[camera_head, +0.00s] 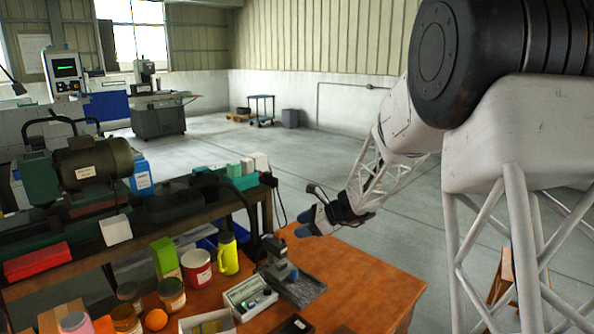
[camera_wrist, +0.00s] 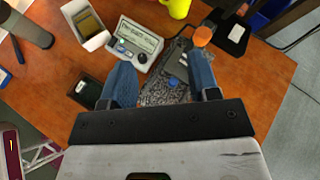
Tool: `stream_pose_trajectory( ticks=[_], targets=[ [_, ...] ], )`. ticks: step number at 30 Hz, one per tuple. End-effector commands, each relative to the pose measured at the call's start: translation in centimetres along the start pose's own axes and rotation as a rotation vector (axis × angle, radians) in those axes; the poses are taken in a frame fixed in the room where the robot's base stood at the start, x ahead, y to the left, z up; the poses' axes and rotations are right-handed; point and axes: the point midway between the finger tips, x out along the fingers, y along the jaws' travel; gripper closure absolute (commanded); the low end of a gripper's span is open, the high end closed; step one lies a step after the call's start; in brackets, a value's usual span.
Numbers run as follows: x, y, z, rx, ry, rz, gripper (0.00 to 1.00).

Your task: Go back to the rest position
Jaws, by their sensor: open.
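My gripper (camera_head: 310,222) is in the air above the back right part of the orange-brown table (camera_head: 375,272) in the head view. In the wrist view its two blue fingers (camera_wrist: 160,85) stand wide apart with nothing held between them. Beyond the fingers, below, is a grey metal plate (camera_wrist: 170,90) with a small device on it. The plate and device (camera_head: 280,265) also show in the head view, below and left of my gripper.
A bench with a motor (camera_head: 93,163) is at the left.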

Motion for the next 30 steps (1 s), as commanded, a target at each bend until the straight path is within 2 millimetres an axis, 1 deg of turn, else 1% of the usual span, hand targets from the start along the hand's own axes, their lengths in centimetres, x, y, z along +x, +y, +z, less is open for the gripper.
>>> stream_pose_trajectory(
  ticks=[1, 3, 12, 21, 30],
  targets=[
    [-0.8, 1.0, 0.8, -0.037, 0.016, 0.011, 0.45],
    [-1.8, 2.4, 1.5, -0.087, 0.041, 0.029, 0.45],
    [-6.1, 8.4, 4.1, -0.309, 0.147, 0.11, 0.45],
    [-10.2, 14.7, 5.7, -0.526, 0.252, 0.199, 0.45],
    [-14.3, 20.8, 6.7, -0.74, 0.358, 0.293, 0.45]
  ],
)
